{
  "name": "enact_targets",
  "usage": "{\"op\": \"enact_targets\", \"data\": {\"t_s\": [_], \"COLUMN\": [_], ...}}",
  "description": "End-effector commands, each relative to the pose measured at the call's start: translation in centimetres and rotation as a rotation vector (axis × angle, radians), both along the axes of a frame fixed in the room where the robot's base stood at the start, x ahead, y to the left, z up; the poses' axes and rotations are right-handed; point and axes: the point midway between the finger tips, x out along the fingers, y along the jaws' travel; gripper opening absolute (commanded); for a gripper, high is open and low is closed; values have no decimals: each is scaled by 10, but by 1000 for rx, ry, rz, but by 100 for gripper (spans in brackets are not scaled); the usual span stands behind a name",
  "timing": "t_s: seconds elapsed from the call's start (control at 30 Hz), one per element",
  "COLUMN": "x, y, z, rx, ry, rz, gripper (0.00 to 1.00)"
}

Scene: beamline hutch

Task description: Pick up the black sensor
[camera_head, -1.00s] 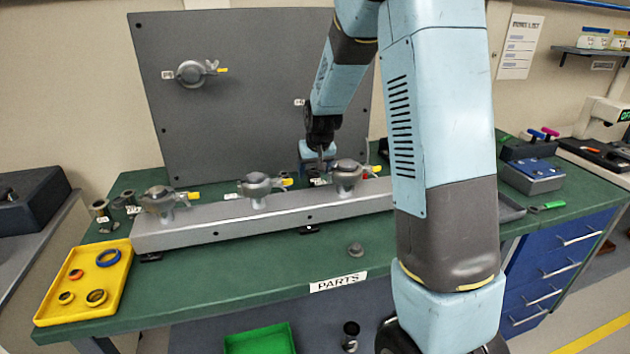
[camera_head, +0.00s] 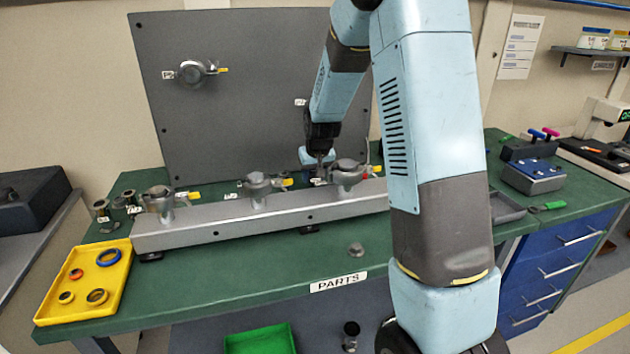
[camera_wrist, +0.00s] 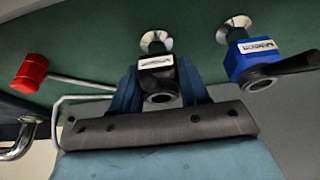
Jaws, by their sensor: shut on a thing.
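The black sensor (camera_wrist: 158,82) shows in the wrist view as a dark block with a white label and a round opening. It sits between the two blue fingers of my gripper (camera_wrist: 158,92), which are shut on it. A metal flange shows just beyond the sensor; I cannot tell whether the two touch. In the head view my gripper (camera_head: 318,160) is behind the grey rail, near its right-hand clamp, and the sensor is largely hidden there.
A blue sensor (camera_wrist: 255,62) with a black handle stands close to the right in the wrist view. A red-headed tool (camera_wrist: 30,73) lies left. The grey rail (camera_head: 230,222) with several clamps lies in front of my gripper. A yellow tray (camera_head: 60,310) is at the left.

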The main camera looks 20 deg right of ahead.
Motion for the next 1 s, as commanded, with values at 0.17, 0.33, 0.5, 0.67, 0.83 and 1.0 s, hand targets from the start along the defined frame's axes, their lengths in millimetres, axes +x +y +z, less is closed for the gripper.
{"op": "enact_targets", "data": {"t_s": [0.17,0.33,0.5,0.67,0.83,1.0], "x": [0,0,1,1,0,1], "y": [0,0,0,0,0,0], "z": [0,2,20,49,78,95], "rx": [0,0,0,0,0,0], "ry": [0,-1,-4,-5,-4,-2], "rz": [0,0,0,0,-1,0], "gripper": [8,8,8,8,8,8]}}
